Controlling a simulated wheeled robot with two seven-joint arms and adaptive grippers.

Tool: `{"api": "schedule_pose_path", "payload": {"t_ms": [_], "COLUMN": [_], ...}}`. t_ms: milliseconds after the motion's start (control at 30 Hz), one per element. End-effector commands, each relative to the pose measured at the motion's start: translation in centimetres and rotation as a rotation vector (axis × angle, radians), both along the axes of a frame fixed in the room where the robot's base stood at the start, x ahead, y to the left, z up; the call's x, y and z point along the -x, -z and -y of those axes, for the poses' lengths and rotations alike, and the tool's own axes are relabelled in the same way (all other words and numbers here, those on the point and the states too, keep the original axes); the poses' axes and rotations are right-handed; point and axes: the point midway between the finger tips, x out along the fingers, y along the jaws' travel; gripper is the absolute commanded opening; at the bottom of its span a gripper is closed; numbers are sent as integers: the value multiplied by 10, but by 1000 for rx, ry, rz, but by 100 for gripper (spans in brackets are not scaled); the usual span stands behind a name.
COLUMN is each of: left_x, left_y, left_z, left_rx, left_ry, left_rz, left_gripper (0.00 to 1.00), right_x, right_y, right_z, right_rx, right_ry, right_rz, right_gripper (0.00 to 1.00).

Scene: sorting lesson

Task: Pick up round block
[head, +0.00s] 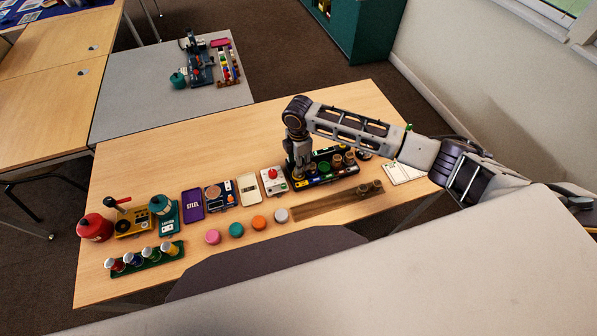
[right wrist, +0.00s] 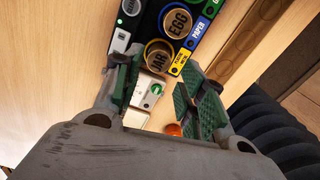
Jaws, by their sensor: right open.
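In the head view, pink (head: 212,237), teal (head: 236,229), orange (head: 259,222) and pale grey (head: 281,214) round blocks lie in a row on the table. A dark tray (head: 331,178) behind them holds brown round pieces. In the right wrist view these include one marked JAR (right wrist: 157,56) and one marked EGG (right wrist: 177,21). My right gripper (head: 299,178) points down at the tray's left end. In the wrist view its green-padded fingers (right wrist: 158,80) are apart, with the JAR piece just beyond the gap. Nothing is held. My left gripper is out of view.
A long brown wooden strip (head: 320,205) with round pieces at its right end lies in front of the tray. A white box with a red knob (head: 273,181) stands close left of the gripper. A bottle rack (head: 146,259) is at front left.

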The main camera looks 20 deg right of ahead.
Motion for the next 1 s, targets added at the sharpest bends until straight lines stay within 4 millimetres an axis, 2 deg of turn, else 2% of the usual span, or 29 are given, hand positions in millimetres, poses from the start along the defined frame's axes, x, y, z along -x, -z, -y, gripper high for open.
{"api": "schedule_pose_path", "payload": {"t_ms": [267,700,1000], "left_x": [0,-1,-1], "left_y": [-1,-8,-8], "left_z": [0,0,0], "left_rx": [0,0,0], "left_ry": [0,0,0], "left_rz": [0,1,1], "left_gripper": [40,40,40], "right_x": [0,-1,-1], "right_y": [4,45,52], "right_z": [0,-1,-1], "right_rx": [0,1,1], "right_ry": [1,0,0], "right_rz": [-1,-1,0], "right_gripper": [41,41,41]}}
